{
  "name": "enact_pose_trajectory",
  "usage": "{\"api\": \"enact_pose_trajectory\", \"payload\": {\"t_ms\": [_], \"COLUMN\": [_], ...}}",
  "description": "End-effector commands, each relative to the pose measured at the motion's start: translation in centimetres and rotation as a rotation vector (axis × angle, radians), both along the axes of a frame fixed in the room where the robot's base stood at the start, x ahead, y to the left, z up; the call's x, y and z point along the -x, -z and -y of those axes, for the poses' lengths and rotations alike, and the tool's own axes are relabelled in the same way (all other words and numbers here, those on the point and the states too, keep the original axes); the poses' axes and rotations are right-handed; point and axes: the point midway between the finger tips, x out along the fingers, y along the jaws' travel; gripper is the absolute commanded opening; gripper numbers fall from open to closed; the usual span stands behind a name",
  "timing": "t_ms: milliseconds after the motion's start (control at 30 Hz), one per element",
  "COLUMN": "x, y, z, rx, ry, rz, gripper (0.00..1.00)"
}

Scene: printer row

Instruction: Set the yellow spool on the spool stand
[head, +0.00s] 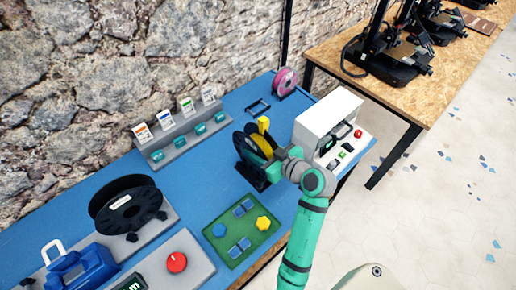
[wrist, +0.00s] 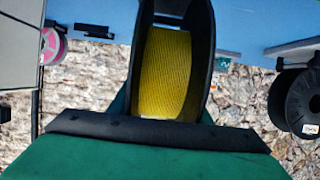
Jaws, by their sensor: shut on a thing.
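The yellow spool (head: 257,146), yellow filament between black flanges, stands upright near the middle of the blue bench in the head view. It also fills the centre of the wrist view (wrist: 167,75). My gripper (head: 268,160) is shut on it from the right and near side, hiding part of it. A black piece that looks like the spool stand (head: 252,178) shows directly below the spool. I cannot tell whether the spool rests on it or is held just above it.
A white box with controls (head: 325,122) stands close at the right. A green board (head: 240,229) lies nearer. A grey rack with cards (head: 182,132), a black spool (head: 125,206) and a red-button box (head: 177,263) are left. A pink spool (head: 285,82) and black frame (head: 258,107) are behind.

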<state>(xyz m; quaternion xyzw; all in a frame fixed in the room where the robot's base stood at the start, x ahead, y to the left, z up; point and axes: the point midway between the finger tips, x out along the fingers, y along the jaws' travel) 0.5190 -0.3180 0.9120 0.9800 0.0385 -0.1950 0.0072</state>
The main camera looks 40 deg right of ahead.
Motion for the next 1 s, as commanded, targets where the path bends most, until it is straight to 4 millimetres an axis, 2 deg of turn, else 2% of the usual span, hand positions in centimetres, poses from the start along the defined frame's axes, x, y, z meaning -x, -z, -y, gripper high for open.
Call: {"api": "enact_pose_trajectory", "payload": {"t_ms": [67,100,167,200,567,667,1000], "x": [0.0,0.0,0.0,0.0,0.5,1.5,7.2], "y": [-0.1,-0.1,-0.1,-0.1,-0.2,-0.7,-3.1], "z": [0.0,0.0,0.0,0.0,0.1,0.2,0.7], "rx": [0.001,0.001,0.001,0.001,-0.001,0.001,0.002], "ry": [0.001,0.001,0.001,0.001,0.001,0.003,0.003], "rz": [0.002,0.002,0.002,0.002,0.0,0.001,0.002], "gripper": [0.06,0.48,0.63,0.66,0.66,0.66,0.66]}}
